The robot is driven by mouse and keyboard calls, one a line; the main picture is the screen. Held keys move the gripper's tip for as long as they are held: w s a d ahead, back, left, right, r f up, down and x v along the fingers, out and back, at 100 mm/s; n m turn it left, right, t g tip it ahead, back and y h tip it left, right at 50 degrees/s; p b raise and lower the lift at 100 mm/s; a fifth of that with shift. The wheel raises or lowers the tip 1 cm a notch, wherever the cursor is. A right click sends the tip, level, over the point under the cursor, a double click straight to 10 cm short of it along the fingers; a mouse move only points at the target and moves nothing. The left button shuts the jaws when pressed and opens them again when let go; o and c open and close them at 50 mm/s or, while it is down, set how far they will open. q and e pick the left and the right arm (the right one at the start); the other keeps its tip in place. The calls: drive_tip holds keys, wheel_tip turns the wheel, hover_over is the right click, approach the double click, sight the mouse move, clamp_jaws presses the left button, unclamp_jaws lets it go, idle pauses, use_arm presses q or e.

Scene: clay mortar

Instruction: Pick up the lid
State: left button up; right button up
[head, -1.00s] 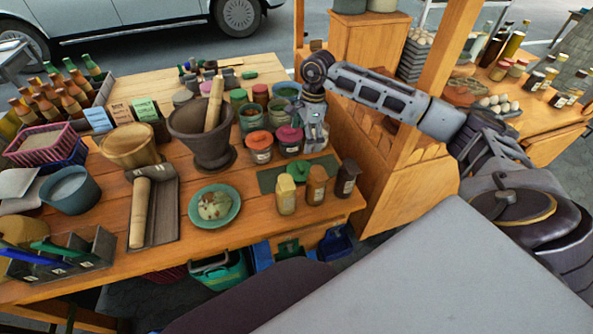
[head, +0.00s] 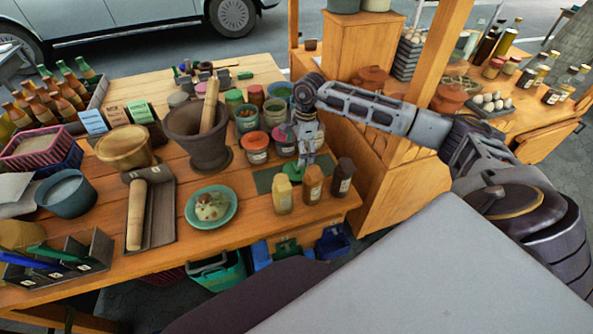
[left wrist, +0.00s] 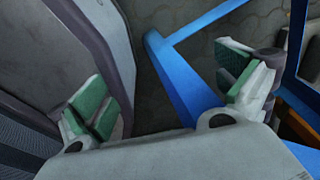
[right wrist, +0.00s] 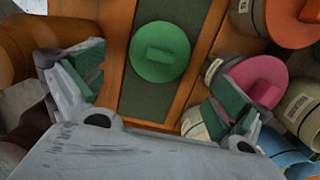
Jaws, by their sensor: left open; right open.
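A round green lid (right wrist: 160,52) with a raised rectangular grip lies on a dark green mat (right wrist: 148,101), between the open fingers in the right wrist view and beyond their tips. In the head view the mat (head: 264,182) is on the table's right side, and the lid (head: 293,171) is partly hidden by my right gripper (head: 304,158). That gripper is open and empty, pointing down above the lid. It also shows in the right wrist view (right wrist: 162,88). My left gripper (left wrist: 172,95) is open and empty, and shows only in its own wrist view.
Jars with a pink lid (right wrist: 257,78) and an orange lid (right wrist: 292,20) stand right beside the mat in the right wrist view. In the head view several small bottles (head: 312,184) stand in front of the mat. A dark mortar (head: 205,150) is to the left. Blue bars (left wrist: 175,75) are near my left gripper.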

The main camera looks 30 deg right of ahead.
sight(296, 165)
drive_tip(key=shift+a+f, duration=0.1)
drive_tip(key=shift+f, duration=1.2)
drive_tip(key=shift+a+f, duration=0.1)
drive_tip(key=shift+f, duration=0.1)
drive_tip(key=f, duration=0.4)
drive_tip(key=shift+w+a+p, duration=0.15)
drive_tip(key=shift+a+p, duration=0.05)
drive_tip(key=shift+p, duration=0.2)
drive_tip(key=shift+f, duration=0.35)
use_arm(q)
drive_tip(key=shift+s+d+r, duration=0.15)
drive_tip(key=shift+d+r, duration=0.2)
drive_tip(key=shift+r, duration=0.05)
